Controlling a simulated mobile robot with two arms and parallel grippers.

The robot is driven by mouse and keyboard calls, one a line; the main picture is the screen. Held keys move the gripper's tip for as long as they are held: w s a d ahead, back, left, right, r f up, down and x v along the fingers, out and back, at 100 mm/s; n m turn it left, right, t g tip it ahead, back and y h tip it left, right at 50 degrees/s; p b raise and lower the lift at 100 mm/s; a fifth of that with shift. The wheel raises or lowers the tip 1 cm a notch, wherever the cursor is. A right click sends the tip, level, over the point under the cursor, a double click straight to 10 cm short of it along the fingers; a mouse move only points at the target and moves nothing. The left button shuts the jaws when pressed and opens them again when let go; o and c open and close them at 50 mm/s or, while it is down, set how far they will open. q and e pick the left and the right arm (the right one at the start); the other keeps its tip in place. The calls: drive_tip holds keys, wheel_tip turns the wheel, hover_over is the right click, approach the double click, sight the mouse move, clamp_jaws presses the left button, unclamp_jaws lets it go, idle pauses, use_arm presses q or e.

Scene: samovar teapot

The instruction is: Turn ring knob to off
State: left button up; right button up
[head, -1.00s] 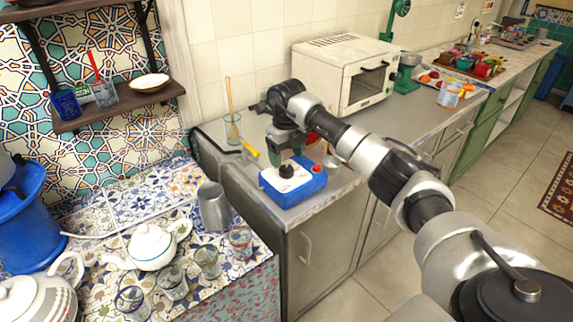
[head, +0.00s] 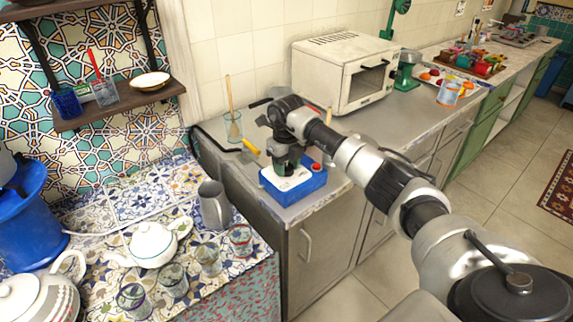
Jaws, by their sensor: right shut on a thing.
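A blue box with a white top plate (head: 302,188) sits on the grey metal counter. In the earlier picture a black knob showed on its top; now my right gripper (head: 287,168) covers that spot. The right gripper points down from above and is shut on the black knob, which is mostly hidden by the fingers. A small red button (head: 316,167) shows on the right of the box's top. My left gripper is not in the head view.
A glass with a wooden stick (head: 233,126) and a yellow-handled tool (head: 250,147) are behind the box. A white oven (head: 345,72) stands farther back. A metal pitcher (head: 214,205), a white teapot (head: 153,243) and several glasses stand on the tiled table at left.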

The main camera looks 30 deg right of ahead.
sight(287, 167)
drive_tip(key=shift+n, duration=0.4)
drive_tip(key=n+b, duration=0.1)
drive_tip(key=n, duration=0.2)
drive_tip(key=shift+n+b, duration=0.8)
drive_tip(key=shift+n, duration=1.7)
drive_tip(key=o, duration=0.9)
drive_tip(key=shift+o, duration=0.2)
drive_tip(key=shift+r, duration=0.1)
wheel_tip(287, 167, up, 11)
drive_tip(key=b, duration=0.1)
